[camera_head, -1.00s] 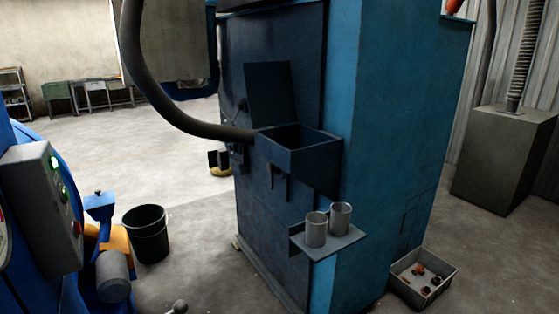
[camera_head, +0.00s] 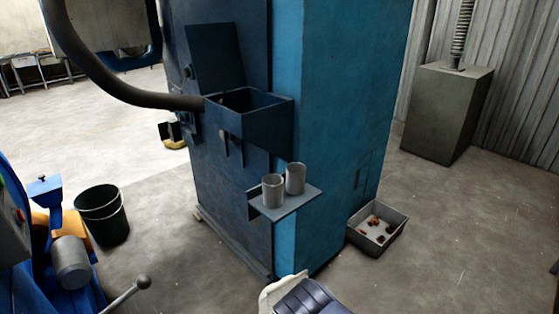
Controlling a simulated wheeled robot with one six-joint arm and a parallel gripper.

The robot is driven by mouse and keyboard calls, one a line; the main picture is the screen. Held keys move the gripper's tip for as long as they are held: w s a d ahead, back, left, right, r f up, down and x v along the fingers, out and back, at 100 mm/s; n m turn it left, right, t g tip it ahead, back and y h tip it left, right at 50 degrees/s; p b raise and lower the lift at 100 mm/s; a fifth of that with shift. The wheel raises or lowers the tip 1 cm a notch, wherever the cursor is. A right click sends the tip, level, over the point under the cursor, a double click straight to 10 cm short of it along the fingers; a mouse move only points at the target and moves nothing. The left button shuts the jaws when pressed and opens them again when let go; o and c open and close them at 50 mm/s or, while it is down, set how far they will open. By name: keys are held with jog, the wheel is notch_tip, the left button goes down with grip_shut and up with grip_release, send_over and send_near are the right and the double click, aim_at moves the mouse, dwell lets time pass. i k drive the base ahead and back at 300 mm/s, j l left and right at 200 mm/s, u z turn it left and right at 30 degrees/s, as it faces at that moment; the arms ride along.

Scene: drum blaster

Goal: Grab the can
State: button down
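Two grey metal cans stand upright side by side on a small shelf (camera_head: 300,202) fixed to the blue machine. The front-left can (camera_head: 272,191) partly overlaps the rear-right can (camera_head: 295,179) in the view. Both cans look open at the top, but I cannot see inside them. My gripper is not in view. A white and dark ribbed part, likely of my own arm, shows at the bottom edge, below the shelf and apart from the cans.
An open dark box (camera_head: 249,121) juts out above the shelf. A tray with small parts (camera_head: 376,243) lies on the floor to the right. A black bucket (camera_head: 103,216) and a blue machine with a lever (camera_head: 125,296) stand at left.

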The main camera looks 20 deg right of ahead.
aim_at(296, 180)
jog(key=i+l+z, duration=0.15)
jog(key=z, duration=0.2)
jog(key=i+z, duration=0.7)
